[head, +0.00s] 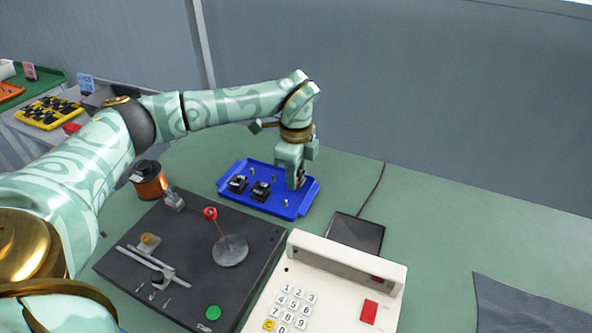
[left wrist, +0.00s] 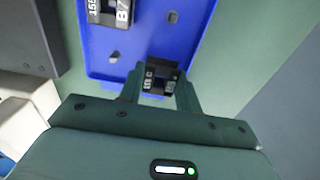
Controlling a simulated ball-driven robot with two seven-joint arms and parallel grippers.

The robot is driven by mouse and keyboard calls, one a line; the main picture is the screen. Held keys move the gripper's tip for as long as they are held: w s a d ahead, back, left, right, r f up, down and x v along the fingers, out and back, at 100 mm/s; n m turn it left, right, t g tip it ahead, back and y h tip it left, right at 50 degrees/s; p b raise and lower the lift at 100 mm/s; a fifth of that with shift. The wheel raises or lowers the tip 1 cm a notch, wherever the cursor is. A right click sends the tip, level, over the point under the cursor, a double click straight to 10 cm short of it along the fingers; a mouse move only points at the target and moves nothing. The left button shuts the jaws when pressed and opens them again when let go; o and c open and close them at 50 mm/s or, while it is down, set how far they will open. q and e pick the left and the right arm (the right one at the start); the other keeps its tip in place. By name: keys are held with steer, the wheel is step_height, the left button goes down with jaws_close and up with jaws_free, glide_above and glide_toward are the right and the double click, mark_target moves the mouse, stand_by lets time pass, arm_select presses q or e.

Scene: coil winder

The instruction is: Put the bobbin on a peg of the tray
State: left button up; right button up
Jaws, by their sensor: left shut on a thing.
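The blue tray (head: 275,206) lies on the green bench, with several short pegs showing. My left gripper (head: 297,182) points down over the tray's right part. It is shut on a black bobbin (left wrist: 160,78) with white printed labels, held between the fingertips in the left wrist view. The blue tray (left wrist: 100,62) is directly behind it there; I cannot tell whether the bobbin is around a peg. In the head view the gripper mostly hides this bobbin. Two other black bobbins (head: 237,184) (head: 261,191) stand in the tray's left and middle. My right gripper is not in view.
A dark winder (head: 190,258) with a red knob and green button lies in front of the tray. A copper wire spool (head: 148,181) stands left. A cream keypad box (head: 335,275) and a dark flat pad (head: 355,235) are to the right. Bench behind the tray is clear.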

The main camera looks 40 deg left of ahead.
arm_select(q)
steer(key=shift+f, duration=0.7)
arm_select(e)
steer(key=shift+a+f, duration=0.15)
arm_select(q)
steer(key=o, duration=1)
step_height(320, 180, up, 12)
steer(key=p, duration=0.4)
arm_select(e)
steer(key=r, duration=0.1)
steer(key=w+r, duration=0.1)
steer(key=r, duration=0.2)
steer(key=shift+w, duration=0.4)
